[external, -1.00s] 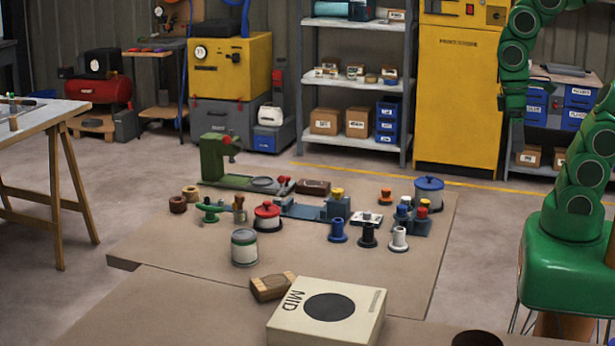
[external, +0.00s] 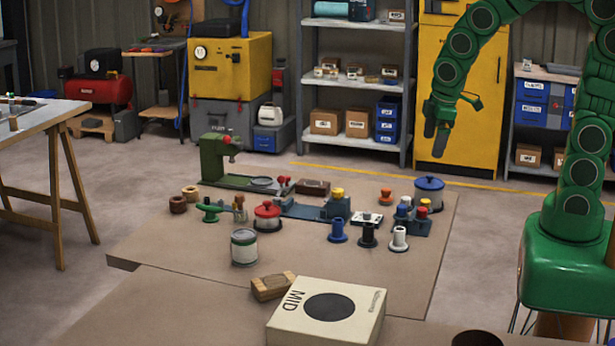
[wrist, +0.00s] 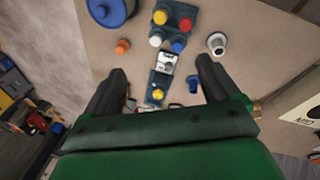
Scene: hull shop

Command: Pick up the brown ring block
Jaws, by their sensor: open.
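A small dark reddish-brown ring block (external: 178,204) lies at the left part of the tan board (external: 150,240), in the external view. A lighter tan ring (external: 190,192) is just behind it. My gripper (external: 436,142) is raised at the right, in front of the yellow cabinet, far from the brown ring. Its two fingers point down. The wrist view also shows my gripper (wrist: 160,68) with its fingers apart and nothing held between them. I cannot make out the brown ring in the wrist view.
A green press (external: 216,158), green piece (external: 210,211), red-lidded pot (external: 267,215) and pale can (external: 244,247) stand near the ring. Several coloured pegs, a blue pot (external: 429,192) and a white MID box (external: 328,308) lie further right. The board's left front is clear.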

